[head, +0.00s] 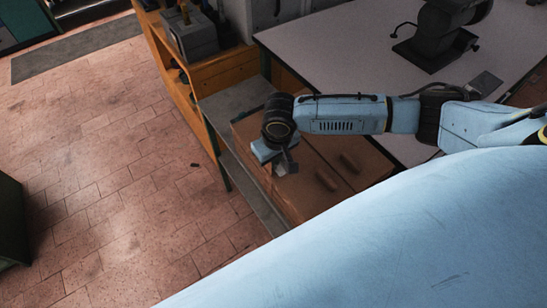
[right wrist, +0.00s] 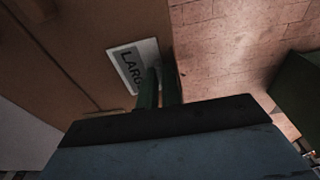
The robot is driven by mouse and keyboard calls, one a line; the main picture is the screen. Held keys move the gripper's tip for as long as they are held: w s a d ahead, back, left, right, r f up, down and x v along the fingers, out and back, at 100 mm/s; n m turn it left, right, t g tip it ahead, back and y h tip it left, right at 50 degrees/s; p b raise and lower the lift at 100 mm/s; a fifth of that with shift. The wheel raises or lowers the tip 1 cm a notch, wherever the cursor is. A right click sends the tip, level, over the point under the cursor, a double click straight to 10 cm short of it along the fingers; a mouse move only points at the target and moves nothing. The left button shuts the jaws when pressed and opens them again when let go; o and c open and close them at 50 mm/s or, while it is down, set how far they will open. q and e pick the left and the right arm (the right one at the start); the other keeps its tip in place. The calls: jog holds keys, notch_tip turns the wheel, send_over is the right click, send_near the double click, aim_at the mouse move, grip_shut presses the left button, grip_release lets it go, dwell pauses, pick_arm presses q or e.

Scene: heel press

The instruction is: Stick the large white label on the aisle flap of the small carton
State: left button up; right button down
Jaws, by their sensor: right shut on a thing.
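The brown carton (head: 340,150) sits on a grey surface beside the table, with a seam and two dark oblong marks on its top. My right gripper (head: 286,167) is at the carton's left edge, on the side facing the open floor. In the right wrist view its fingers (right wrist: 160,88) are shut on the right edge of a white label (right wrist: 125,62) with dark lettering that starts "LARG". The label lies in front of the carton's brown face (right wrist: 85,45); I cannot tell whether it touches. My left gripper is not in view.
A pale table (head: 330,50) with a dark stand (head: 432,45) is behind the carton. A wooden shelf unit (head: 215,75) holds a grey box (head: 192,38).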

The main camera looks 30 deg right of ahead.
jog(key=shift+s+f, duration=0.15)
jog(key=shift+f, duration=0.05)
dwell(0.6)
jog(key=c, duration=1.1)
grip_release()
jog(key=shift+d, duration=0.1)
jog(key=shift+o, duration=0.2)
jog(key=shift+r, duration=0.1)
notch_tip(320, 180, up, 3)
jog(key=p, duration=0.4)
jog(key=shift+w+r, duration=0.1)
jog(key=shift+w, duration=0.1)
jog(key=shift+r, duration=1.95)
jog(key=shift+s, duration=0.1)
